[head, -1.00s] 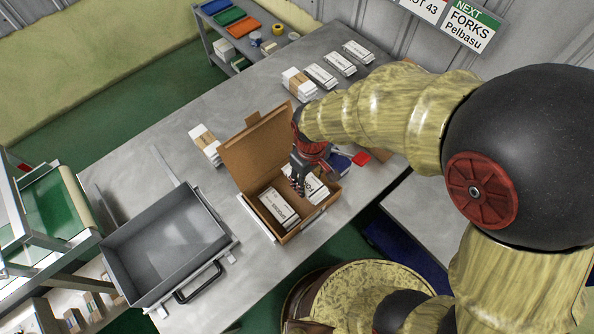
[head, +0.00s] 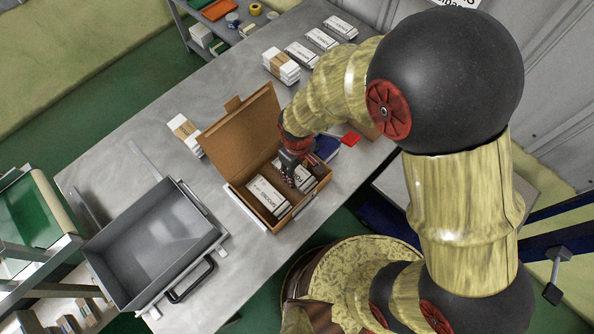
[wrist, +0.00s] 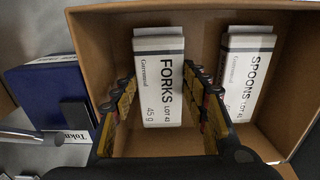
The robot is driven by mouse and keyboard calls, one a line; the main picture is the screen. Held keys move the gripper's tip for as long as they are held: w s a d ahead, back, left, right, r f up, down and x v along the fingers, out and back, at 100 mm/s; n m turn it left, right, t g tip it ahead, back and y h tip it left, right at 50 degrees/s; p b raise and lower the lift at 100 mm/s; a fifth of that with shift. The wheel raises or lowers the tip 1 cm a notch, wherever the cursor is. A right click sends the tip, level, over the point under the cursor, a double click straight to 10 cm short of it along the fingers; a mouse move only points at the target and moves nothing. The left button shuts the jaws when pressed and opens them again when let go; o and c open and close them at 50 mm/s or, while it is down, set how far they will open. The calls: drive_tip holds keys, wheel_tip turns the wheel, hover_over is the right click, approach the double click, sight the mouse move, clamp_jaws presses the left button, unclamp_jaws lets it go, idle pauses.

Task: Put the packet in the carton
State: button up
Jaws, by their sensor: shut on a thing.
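The open brown carton (head: 238,132) stands on the grey table, its lid raised on the far left side. The white SPOONS packet (head: 268,197) lies inside it; it also shows at the right in the wrist view (wrist: 248,75). The white FORKS packet (head: 305,178) is inside the carton walls beside it, and it also shows mid-frame in the wrist view (wrist: 158,75). My gripper (head: 291,178) reaches down into the carton. In the wrist view, my gripper (wrist: 160,92) has one finger on each long side of the FORKS packet. I cannot tell whether that packet touches the carton floor.
A blue box (wrist: 42,92) stands close beside the carton. A grey tray (head: 155,245) with a handle is at the left. A banded packet stack (head: 185,134) sits behind the carton. More white packets (head: 302,54) line the table's far part.

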sight(298, 173)
drive_tip(key=shift+r, duration=0.1)
drive_tip(key=o, duration=0.9)
drive_tip(key=shift+c, duration=0.2)
wheel_tip(298, 173, up, 12)
drive_tip(key=p, duration=0.4)
drive_tip(key=s+d+r+m+t, duration=0.2)
drive_tip(key=d+r+m, duration=0.3)
drive_tip(key=d+r, duration=0.6)
drive_tip(key=s+d+r+m+t, duration=0.3)
drive_tip(key=s+d+r+m, duration=0.2)
drive_tip(key=d+r, duration=0.6)
wheel_tip(298, 173, up, 3)
drive_tip(key=shift+f+t, duration=0.2)
drive_tip(key=shift+t, duration=0.1)
